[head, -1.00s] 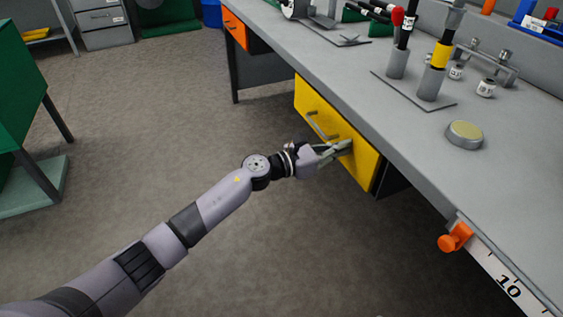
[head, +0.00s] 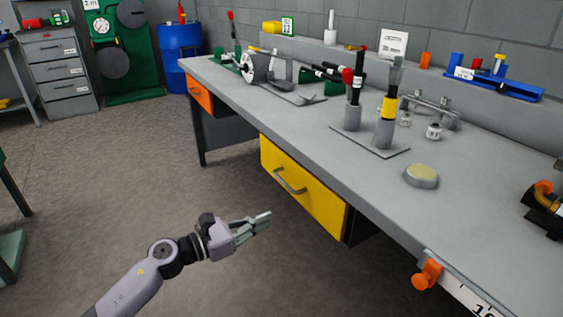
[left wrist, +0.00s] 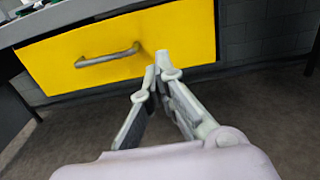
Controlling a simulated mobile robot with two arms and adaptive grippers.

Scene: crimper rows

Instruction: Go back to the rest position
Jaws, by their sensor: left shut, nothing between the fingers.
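My left gripper (head: 262,219) is in the head view, in the air over the floor, in front of and apart from the yellow drawer (head: 311,195). Its fingers are shut with nothing between them. In the left wrist view the fingertips (left wrist: 163,66) meet in front of the yellow drawer front (left wrist: 190,28), to the right of its grey handle (left wrist: 107,58). The drawer looks closed under the bench. My right gripper is not in view.
The grey bench (head: 300,118) runs along the right, with tool holders (head: 383,132) and a round tin (head: 421,176) on top. An orange clamp (head: 428,275) sticks out at its front edge. An orange drawer (head: 199,92) is farther back. The floor (head: 110,190) left of the bench is clear.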

